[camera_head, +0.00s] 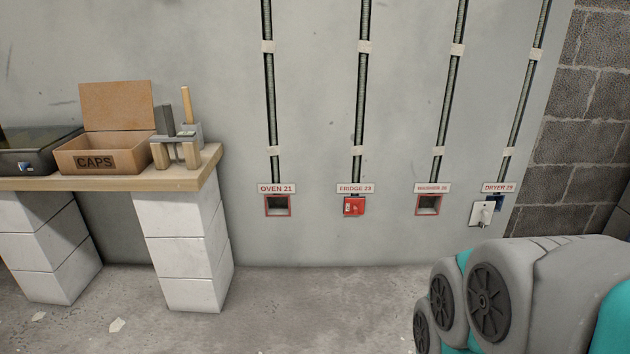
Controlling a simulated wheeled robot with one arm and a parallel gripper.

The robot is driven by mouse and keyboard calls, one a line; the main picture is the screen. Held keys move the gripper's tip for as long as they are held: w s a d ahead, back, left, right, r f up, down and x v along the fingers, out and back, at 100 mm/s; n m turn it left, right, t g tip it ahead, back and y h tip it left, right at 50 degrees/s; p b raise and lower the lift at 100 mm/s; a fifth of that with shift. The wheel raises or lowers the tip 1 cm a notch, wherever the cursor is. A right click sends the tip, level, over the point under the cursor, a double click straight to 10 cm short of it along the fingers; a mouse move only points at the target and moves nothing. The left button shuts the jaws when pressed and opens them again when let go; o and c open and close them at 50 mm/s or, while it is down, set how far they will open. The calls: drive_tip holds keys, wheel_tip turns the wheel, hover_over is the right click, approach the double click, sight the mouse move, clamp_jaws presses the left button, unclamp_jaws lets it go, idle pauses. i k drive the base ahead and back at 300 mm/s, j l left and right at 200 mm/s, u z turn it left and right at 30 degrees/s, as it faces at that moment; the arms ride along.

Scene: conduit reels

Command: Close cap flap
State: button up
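The cardboard box marked CAPS (94,160) stands on the wooden bench at the left. Its brown flap (117,106) stands up along the back edge, so the box is open. What lies inside is hidden behind the front wall. My gripper is out of view; only grey and teal links of my arm show at the lower right, well away from the box.
A dark tray (40,152) sits left of the box. A small wooden stand (176,152) with grey parts and an upright wooden handle (186,104) is close at its right. The wooden bench (110,183) rests on white blocks. The floor (310,310) in front is mostly clear.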

sight(117, 105)
drive_tip(key=u, duration=1.4)
